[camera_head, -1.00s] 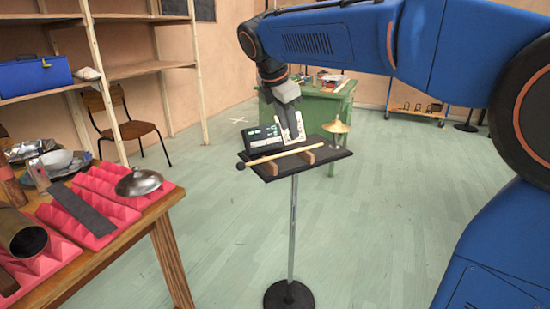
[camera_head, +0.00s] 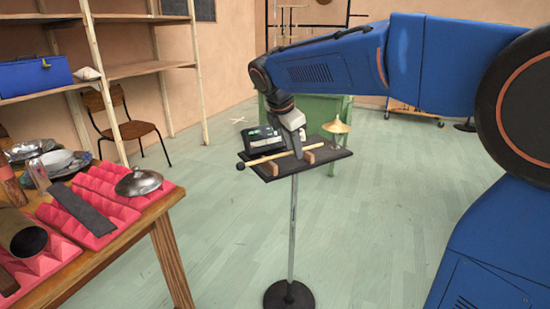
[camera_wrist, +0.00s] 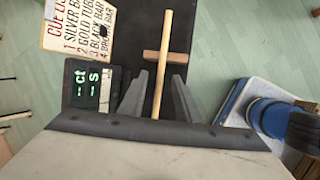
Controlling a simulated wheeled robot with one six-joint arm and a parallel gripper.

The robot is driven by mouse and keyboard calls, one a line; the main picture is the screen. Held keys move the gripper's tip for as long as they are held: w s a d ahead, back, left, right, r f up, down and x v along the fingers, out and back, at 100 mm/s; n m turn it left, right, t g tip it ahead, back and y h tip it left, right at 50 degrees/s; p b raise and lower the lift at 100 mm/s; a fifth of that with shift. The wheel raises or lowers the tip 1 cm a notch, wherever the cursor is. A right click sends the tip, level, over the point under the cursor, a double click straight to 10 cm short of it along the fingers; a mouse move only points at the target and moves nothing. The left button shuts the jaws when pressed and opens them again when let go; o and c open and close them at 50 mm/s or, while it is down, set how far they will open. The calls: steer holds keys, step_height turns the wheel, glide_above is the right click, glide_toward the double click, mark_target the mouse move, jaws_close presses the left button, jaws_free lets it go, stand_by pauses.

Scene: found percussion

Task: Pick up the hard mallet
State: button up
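The mallet (camera_head: 262,158) is a pale wooden stick with a dark round head at its left end. It lies across brown wooden rests (camera_head: 308,158) on a small black stand tray (camera_head: 329,162). My gripper (camera_head: 297,153) is over the tray at the middle of the stick, pointing down. In the wrist view the two grey fingers of my gripper (camera_wrist: 158,98) are open, and the mallet stick (camera_wrist: 161,70) runs between them with gaps on both sides. The mallet head is hidden in that view. Whether the fingertips reach down beside the stick is hard to tell.
A black device with a green display (camera_wrist: 90,85) and a cue list card (camera_wrist: 80,25) stand close to the left finger in the wrist view. A gold cymbal-like piece (camera_head: 336,127) is at the tray's right.

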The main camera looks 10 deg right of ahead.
jaws_close()
